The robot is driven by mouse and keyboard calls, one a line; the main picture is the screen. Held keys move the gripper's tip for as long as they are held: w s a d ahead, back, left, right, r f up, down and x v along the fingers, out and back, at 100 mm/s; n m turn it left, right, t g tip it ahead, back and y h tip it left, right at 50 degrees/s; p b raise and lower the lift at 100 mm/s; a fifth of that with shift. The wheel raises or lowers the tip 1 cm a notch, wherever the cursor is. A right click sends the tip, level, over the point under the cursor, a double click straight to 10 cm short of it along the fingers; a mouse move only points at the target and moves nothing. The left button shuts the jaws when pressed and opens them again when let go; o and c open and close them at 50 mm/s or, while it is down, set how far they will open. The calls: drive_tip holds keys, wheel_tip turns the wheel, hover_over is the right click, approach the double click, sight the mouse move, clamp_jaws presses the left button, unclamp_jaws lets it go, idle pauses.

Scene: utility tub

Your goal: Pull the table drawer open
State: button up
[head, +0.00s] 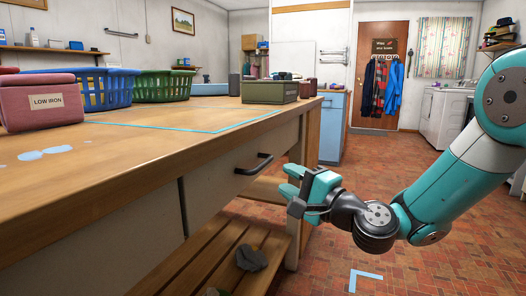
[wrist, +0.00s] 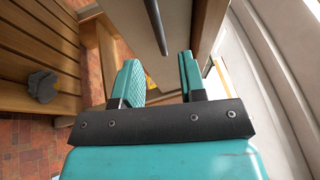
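The wooden table (head: 130,141) has a grey-white drawer (head: 222,184) in its side. The drawer front looks flush with the table, so the drawer appears shut. Its dark bar handle (head: 254,166) sticks out from the front. My teal gripper (head: 286,181) is just right of the handle in the head view, apart from it and empty. In the wrist view my gripper (wrist: 159,78) has its two fingers spread. The dark handle (wrist: 156,25) shows ahead, in line with the gap between them.
A slatted lower shelf (head: 215,262) with a dark grey lump (head: 251,258) lies under the drawer. On the tabletop are a pink "LOW IRON" box (head: 45,103), blue (head: 95,90) and green (head: 163,86) baskets and an olive box (head: 270,92). The brick floor to the right is open.

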sight(263, 162)
drive_tip(key=p+x, duration=0.1)
drive_tip(key=x, duration=0.7)
drive_tip(key=shift+w+a+f+p, duration=0.1)
drive_tip(key=shift+w+a+p, duration=0.05)
drive_tip(key=shift+p, duration=0.15)
drive_tip(key=shift+c, duration=0.2)
clamp_jaws()
